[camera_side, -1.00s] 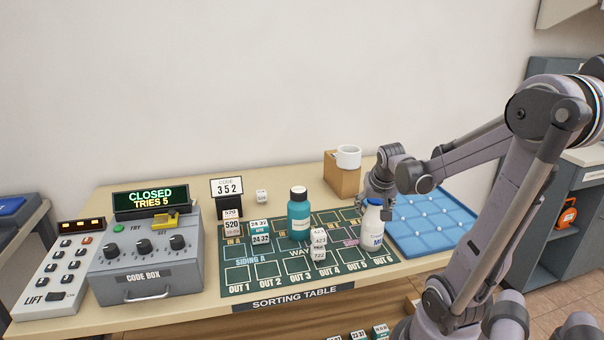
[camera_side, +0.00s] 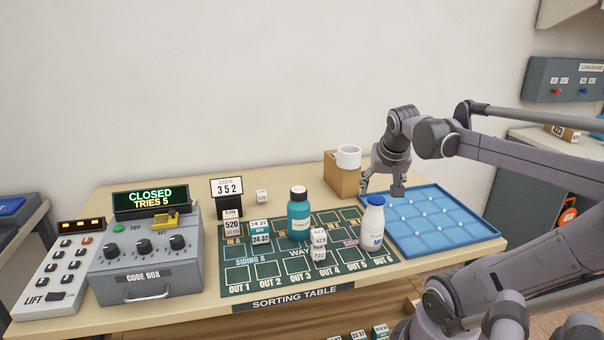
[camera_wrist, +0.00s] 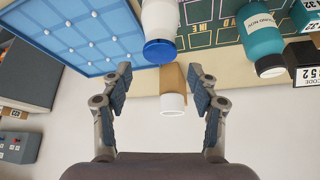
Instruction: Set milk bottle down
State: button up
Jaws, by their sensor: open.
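The milk bottle (camera_side: 373,223) is white with a blue label. It stands upright at the right end of the green sorting mat (camera_side: 237,292), close to the blue tray. In the wrist view the milk bottle (camera_wrist: 159,28) shows its blue cap, ahead of my fingers and not between them. My gripper (camera_side: 382,190) is above and behind the bottle in the side view, apart from it. In the wrist view my gripper (camera_wrist: 160,88) has its two fingers spread wide, with nothing held.
A blue dimpled tray (camera_side: 440,245) lies right of the bottle. A white mug (camera_side: 348,157) sits on a brown box (camera_side: 340,180) behind. A teal bottle (camera_side: 299,217) and several numbered blocks stand on the mat. The code box (camera_side: 146,262) is at left.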

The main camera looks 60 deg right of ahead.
jog(key=w+a+f+n+t+y, duration=0.1)
jog(key=w+a+n, duration=0.2)
jog(key=a, duration=0.5)
jog(key=w+a+f+n+t+y, duration=0.2)
jog(key=a+n, duration=0.3)
jog(key=a, duration=0.4)
jog(key=w+a+f+n+t+y, duration=0.1)
jog(key=w+a+n, duration=0.3)
jog(key=a, duration=0.4)
jog(key=shift+w+a+f+y, duration=0.2)
jog(key=shift+a+f+y, duration=0.05)
jog(key=shift+f+y, duration=0.35)
